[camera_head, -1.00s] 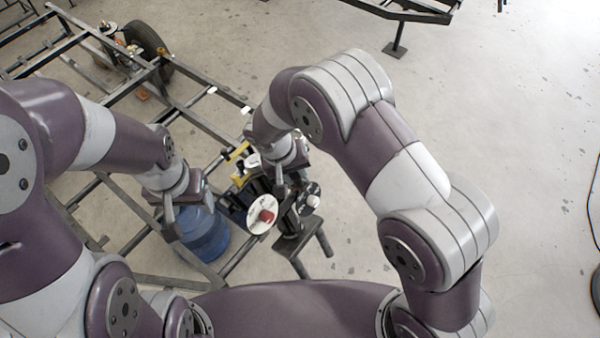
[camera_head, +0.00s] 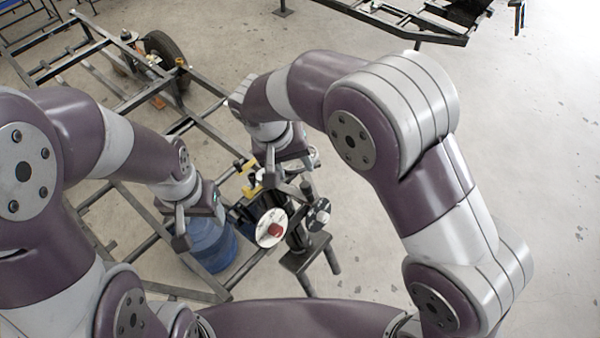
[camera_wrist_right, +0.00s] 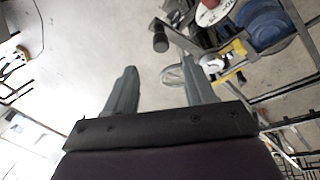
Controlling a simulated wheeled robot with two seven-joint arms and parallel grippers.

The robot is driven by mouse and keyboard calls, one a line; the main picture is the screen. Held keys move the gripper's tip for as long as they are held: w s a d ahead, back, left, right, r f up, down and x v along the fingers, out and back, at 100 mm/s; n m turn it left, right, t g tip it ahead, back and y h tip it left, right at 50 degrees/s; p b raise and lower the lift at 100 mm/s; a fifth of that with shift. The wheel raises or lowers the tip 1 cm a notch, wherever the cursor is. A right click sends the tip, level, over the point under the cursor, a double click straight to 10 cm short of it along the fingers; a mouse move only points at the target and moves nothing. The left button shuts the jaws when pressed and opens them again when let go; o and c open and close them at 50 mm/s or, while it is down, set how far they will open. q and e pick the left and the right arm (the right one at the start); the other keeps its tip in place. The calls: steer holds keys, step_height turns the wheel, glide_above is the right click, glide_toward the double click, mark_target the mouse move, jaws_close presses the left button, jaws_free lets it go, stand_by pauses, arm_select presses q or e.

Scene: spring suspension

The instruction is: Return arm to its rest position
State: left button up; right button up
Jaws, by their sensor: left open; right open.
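My right gripper (camera_head: 289,176) is open above the metal stand (camera_head: 304,252) in the head view. In the right wrist view its two fingers (camera_wrist_right: 160,85) are spread with nothing gripped between them; bare floor shows in the gap. My left gripper (camera_head: 197,228) is open over the blue drum (camera_head: 210,245) at the lower left of the head view; its fingers are partly hidden by the wrist.
A metal frame (camera_head: 210,125) with a wheel (camera_head: 167,60) spans the left. A white disc with a red centre (camera_head: 271,228) and a yellow part (camera_head: 250,190) sit by the stand. Floor at right is clear; another frame (camera_head: 420,20) stands at the back.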

steer(key=shift+a+r, duration=0.1)
steer(key=shift+r, duration=0.35)
steer(key=s+d+y, duration=0.1)
steer(key=s+d, duration=0.4)
steer(key=d, duration=0.5)
steer(key=s+d+m+y, duration=0.1)
steer(key=s+d+y, duration=0.1)
steer(key=s+d, duration=0.4)
steer(key=d, duration=0.3)
steer(key=shift+s+d+f, duration=0.2)
steer(key=shift+d, duration=0.2)
steer(key=shift+w, duration=0.1)
stand_by(0.6)
